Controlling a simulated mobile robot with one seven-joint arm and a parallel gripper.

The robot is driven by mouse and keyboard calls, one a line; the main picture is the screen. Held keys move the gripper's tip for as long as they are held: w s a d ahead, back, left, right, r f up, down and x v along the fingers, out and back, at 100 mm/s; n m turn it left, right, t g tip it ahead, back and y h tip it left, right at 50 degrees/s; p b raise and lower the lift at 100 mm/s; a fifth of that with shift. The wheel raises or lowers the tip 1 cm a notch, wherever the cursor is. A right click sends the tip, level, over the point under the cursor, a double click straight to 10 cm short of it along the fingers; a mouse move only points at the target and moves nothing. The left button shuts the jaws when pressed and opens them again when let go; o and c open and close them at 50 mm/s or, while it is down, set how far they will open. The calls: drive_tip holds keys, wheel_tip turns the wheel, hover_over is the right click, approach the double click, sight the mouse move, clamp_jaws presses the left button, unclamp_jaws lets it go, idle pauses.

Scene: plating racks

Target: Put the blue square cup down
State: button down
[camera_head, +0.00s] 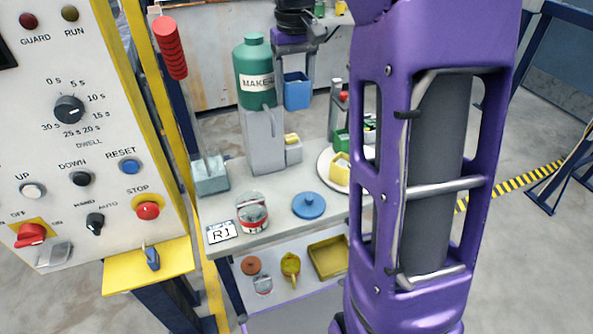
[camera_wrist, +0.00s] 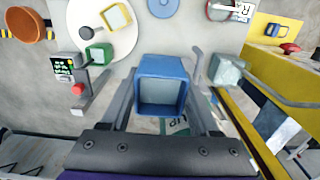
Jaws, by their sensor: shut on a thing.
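The blue square cup (camera_head: 297,92) hangs in the air behind the green bottle in the head view, below my gripper (camera_head: 296,62). In the wrist view, the cup (camera_wrist: 161,66) is upright with its open mouth towards the camera. My gripper's two fingers (camera_wrist: 163,108) lie along its left and right sides and are shut on it. The cup looks empty, though its inside is shaded. The grey bench top (camera_head: 278,190) lies apart from the cup in the head view. The cup's underside is hidden.
A green bottle (camera_head: 253,75) on a grey stand, a pale square dipper (camera_head: 210,176), a red-banded can (camera_head: 252,212) and a blue lid (camera_head: 309,205) occupy the bench. A white round plate (camera_wrist: 103,44) bears yellow and green cups. The control panel (camera_head: 75,130) stands left.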

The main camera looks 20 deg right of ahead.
sight(295, 180)
wheel_tip(295, 180, down, 22)
drive_tip(key=shift+f+b, duration=0.15)
drive_tip(key=shift+b, duration=1.05)
drive_tip(key=shift+f, duration=0.2)
drive_tip(key=shift+c, duration=0.6)
unclamp_jaws()
